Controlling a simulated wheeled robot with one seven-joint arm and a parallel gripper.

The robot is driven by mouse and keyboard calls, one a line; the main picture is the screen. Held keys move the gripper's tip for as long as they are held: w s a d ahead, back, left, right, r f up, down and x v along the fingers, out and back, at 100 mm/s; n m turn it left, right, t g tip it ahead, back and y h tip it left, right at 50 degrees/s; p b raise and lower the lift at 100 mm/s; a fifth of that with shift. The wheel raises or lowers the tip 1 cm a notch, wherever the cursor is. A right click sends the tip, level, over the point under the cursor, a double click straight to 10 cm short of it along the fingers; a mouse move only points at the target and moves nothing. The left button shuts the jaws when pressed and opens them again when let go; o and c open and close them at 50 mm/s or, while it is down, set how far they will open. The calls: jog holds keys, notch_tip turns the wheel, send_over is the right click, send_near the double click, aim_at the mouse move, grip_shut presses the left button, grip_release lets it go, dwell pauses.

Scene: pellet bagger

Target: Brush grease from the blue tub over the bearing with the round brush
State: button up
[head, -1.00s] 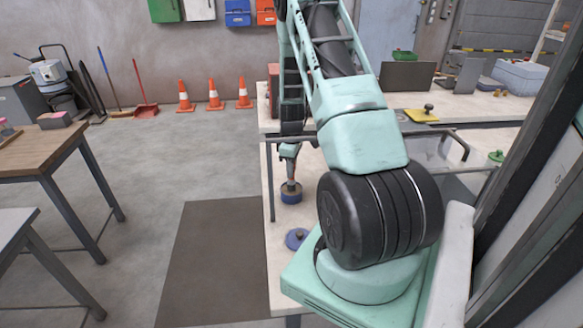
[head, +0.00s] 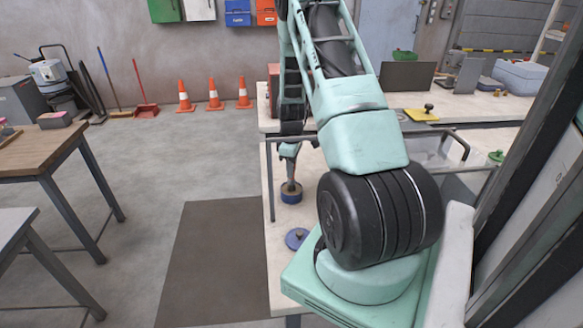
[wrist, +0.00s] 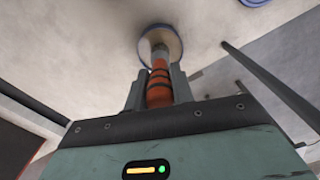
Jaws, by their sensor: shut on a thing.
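The blue tub (head: 291,197) stands open on the light bench near its left edge. It also shows in the wrist view at the top, with a blue rim around a brownish inside (wrist: 174,42). My gripper (head: 290,173) is above the tub. In the wrist view my gripper (wrist: 158,98) is shut on the round brush (wrist: 158,82), which has an orange handle with dark bands. The brush's far end is within the tub's outline; whether it touches the grease I cannot tell. I cannot make out the bearing in either view.
A blue round lid (head: 296,238) lies on the bench nearer to me. A dark rail frame (head: 271,180) stands beside the tub. A yellow plate with a black knob (head: 421,115) lies at the back. A dark mat (head: 213,260) covers the floor left of the bench.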

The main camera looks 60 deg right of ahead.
jog(key=shift+r+p, duration=2.25)
jog(key=shift+r, duration=1.25)
